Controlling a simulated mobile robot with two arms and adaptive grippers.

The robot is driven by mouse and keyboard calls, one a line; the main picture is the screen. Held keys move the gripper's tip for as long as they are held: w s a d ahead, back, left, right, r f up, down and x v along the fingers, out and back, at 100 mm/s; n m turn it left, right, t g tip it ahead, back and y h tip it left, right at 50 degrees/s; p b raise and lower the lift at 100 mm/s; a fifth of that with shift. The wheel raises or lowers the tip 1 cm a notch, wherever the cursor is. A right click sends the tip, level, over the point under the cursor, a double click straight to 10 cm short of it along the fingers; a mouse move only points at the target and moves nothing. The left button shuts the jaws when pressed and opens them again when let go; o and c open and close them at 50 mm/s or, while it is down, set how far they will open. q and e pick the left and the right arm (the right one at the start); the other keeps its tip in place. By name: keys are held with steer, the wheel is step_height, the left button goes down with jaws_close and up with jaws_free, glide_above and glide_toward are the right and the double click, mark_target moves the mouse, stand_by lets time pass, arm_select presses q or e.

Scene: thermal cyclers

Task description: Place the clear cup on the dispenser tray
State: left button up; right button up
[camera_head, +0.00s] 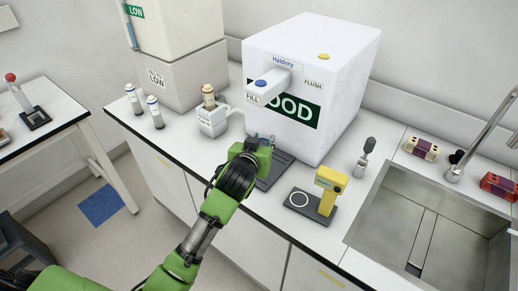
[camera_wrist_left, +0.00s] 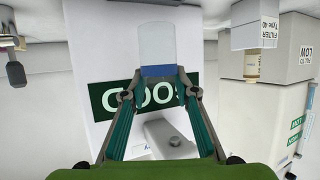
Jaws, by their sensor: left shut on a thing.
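The dispenser (camera_head: 345,75) is a large white box with a nozzle and a blue button on its front, standing on the counter. Its dark tray (camera_head: 279,172) lies at the foot of its front. My left gripper (camera_head: 262,141) is just above the tray's left part, close to the dispenser front, and hides some of the tray. In the left wrist view, the clear cup (camera_wrist_left: 157,45) with a blue band is between the fingertips of my left gripper (camera_wrist_left: 155,78), which is shut on it. My right gripper is out of view.
A filter jug (camera_head: 211,120) and two capped vials (camera_head: 155,112) stand left of the tray. A yellow device (camera_head: 329,188) on a dark base stands to the right. A grey-headed tool (camera_head: 364,158), tube racks (camera_head: 421,149) and a sink (camera_head: 378,215) lie further right.

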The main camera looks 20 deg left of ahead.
arm_select(q)
steer(key=w+f, duration=0.1)
steer(key=f, duration=0.1)
steer(key=w+a+f+p, duration=0.1)
steer(key=f, duration=0.2)
steer(key=w+a+f+p, duration=0.1)
steer(key=f, duration=0.1)
steer(key=shift+w+f, duration=0.2)
steer(key=shift+f, duration=0.4)
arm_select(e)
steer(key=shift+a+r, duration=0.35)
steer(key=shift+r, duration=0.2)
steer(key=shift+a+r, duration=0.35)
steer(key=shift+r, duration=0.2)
arm_select(q)
steer(key=shift+f, duration=0.2)
steer(key=o, duration=1)
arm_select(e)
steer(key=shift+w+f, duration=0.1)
